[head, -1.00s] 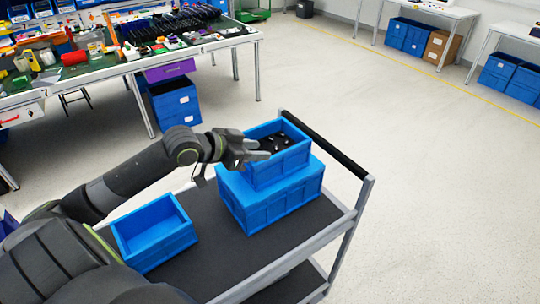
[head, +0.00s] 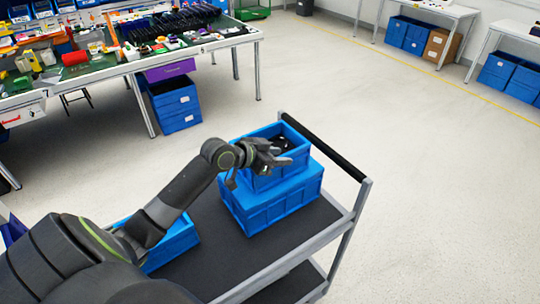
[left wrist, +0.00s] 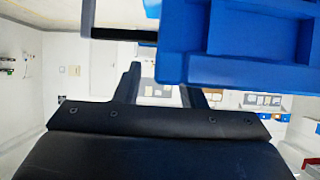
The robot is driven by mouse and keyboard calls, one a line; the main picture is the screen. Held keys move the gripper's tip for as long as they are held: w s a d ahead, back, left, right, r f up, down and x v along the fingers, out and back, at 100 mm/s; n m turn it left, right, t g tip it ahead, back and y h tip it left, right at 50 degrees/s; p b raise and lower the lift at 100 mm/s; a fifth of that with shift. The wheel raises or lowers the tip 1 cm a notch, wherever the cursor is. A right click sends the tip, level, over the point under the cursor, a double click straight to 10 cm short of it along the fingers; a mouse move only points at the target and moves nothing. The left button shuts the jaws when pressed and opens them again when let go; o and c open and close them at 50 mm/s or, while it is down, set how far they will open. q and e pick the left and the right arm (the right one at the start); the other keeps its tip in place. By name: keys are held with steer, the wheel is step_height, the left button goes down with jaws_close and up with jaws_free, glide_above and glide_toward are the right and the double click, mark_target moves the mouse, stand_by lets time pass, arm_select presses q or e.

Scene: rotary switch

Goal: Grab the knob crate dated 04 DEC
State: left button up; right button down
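A blue crate (head: 282,176) with dark pieces inside, which look like knobs, sits on top of a larger blue box (head: 285,203) on the cart. No date label is readable on it. My left gripper (head: 283,155) is at the crate's near side, over its rim in the head view, and partly hides its contents. In the left wrist view a blue crate (left wrist: 235,45) fills the upper right, and the two dark fingers (left wrist: 160,90) stand apart with nothing visibly between them. I cannot tell whether they touch the crate. My right gripper is not in view.
The cart (head: 225,225) has a dark top and a raised handle bar (head: 325,148) at its far right. Another blue crate (head: 176,246) stands on it, partly hidden by my left arm. A cluttered workbench (head: 130,62) is at the back left. The floor to the right is clear.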

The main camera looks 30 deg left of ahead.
arm_select(q)
steer(key=shift+w+d+f, duration=0.15)
steer(key=shift+w+f, duration=0.05)
steer(key=shift+w, duration=0.1)
jaws_close()
stand_by(1.3)
